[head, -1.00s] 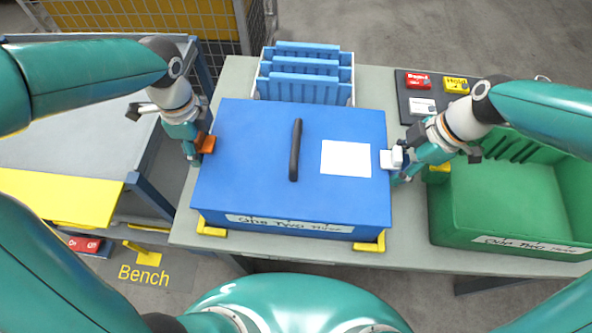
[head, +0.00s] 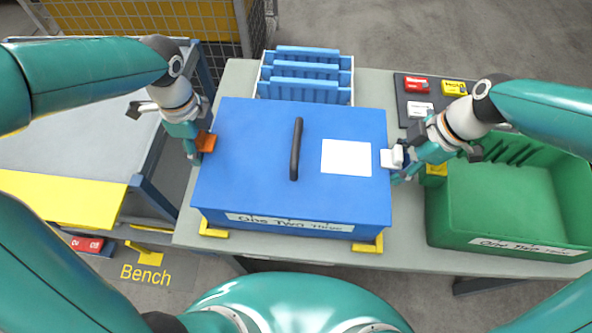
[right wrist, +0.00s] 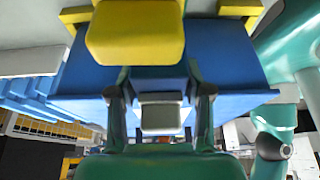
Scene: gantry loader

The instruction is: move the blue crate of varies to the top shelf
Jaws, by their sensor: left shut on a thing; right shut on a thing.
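The blue crate (head: 255,150) has a closed lid with a black handle (head: 295,150), a blank white card and a front label. It is over the bench between my grippers and looks level; the gap beneath it is hard to judge. My left gripper (head: 201,143) is shut on its orange side grip (head: 208,143). My right gripper (head: 402,160) is shut on its white side grip (head: 388,159). In the right wrist view the white grip (right wrist: 162,115) sits between the fingers, with the crate's blue side (right wrist: 235,60) behind. The top shelf is not identifiable.
Yellow corner brackets (head: 368,246) show at the crate's front corners on the grey bench (head: 410,248). A green crate (head: 520,200) stands close at right. A blue slotted rack (head: 305,75) stands behind. A lower grey-and-yellow surface (head: 70,195) is at left, a mesh cage (head: 255,25) behind.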

